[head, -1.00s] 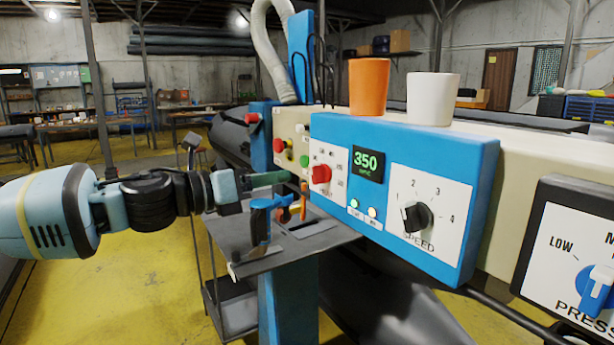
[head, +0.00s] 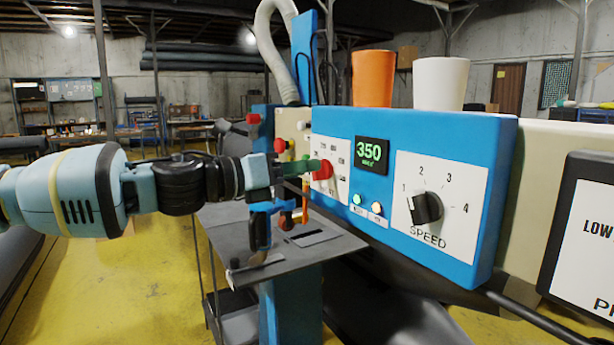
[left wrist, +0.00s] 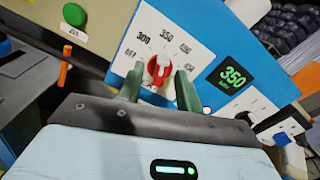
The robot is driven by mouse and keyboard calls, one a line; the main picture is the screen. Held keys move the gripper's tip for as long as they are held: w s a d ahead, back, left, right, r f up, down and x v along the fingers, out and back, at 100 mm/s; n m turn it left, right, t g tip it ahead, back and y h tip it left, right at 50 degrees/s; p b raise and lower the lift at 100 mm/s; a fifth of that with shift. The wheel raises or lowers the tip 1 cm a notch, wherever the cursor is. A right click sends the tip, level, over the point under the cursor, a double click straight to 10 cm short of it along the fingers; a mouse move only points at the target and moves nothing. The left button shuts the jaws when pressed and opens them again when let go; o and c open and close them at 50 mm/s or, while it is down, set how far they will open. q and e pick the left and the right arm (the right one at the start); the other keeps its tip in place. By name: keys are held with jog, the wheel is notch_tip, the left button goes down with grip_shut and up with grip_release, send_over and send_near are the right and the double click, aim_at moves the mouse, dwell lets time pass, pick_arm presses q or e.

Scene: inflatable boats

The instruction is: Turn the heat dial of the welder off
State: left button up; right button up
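The welder's blue control box (head: 470,245) carries a white plate with the red heat dial (head: 321,170). In the left wrist view the red heat dial (left wrist: 159,70) has a white pointer mark directed up, near the 350 label; OFF is at the plate's left. The display (head: 370,155) reads 350. My left gripper (head: 312,166) reaches in from the left at the dial. Its green fingers (left wrist: 160,88) stand apart, one on each side of the dial, with small gaps visible; contact cannot be told. My right gripper is not in view.
The black speed knob (head: 426,208) is on the same box. An orange cup (head: 372,78) and a white cup (head: 440,83) stand on top. A grey shelf (head: 330,243) with tools lies below the dial. Red and green buttons (left wrist: 74,14) are beside the box.

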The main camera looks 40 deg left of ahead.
pick_arm(q)
jog(key=shift+w+d, duration=0.25)
jog(key=shift+w, duration=0.3)
grip_shut()
